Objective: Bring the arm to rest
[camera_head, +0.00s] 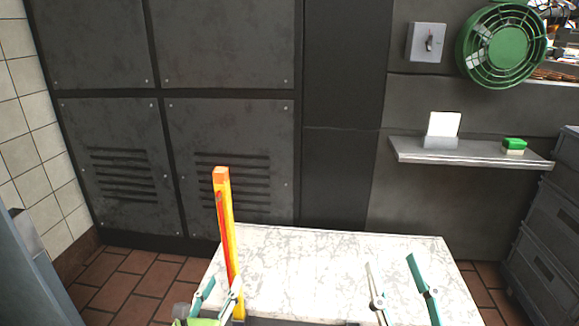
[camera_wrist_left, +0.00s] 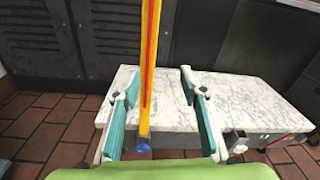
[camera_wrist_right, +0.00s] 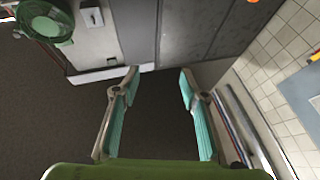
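My left gripper (camera_head: 224,282) is open at the lower left of the head view, by the left part of the white marbled table. In the left wrist view its two teal fingers (camera_wrist_left: 160,73) stand apart. An upright yellow and orange bar (camera_head: 229,235) shows by this gripper; in the left wrist view the bar (camera_wrist_left: 148,70) appears between the fingers, with a gap on both sides. My right gripper (camera_head: 389,261) is open over the right part of the table in the head view. In the right wrist view its fingers (camera_wrist_right: 158,71) are apart with nothing between them.
The marbled table (camera_head: 320,260) looks bare. A wall shelf (camera_head: 470,153) holds a white card (camera_head: 443,124) and a green and cream block (camera_head: 514,144). A green fan (camera_head: 503,46) and a switch box (camera_head: 427,42) are on the wall. Grey drawers (camera_head: 545,245) stand at right.

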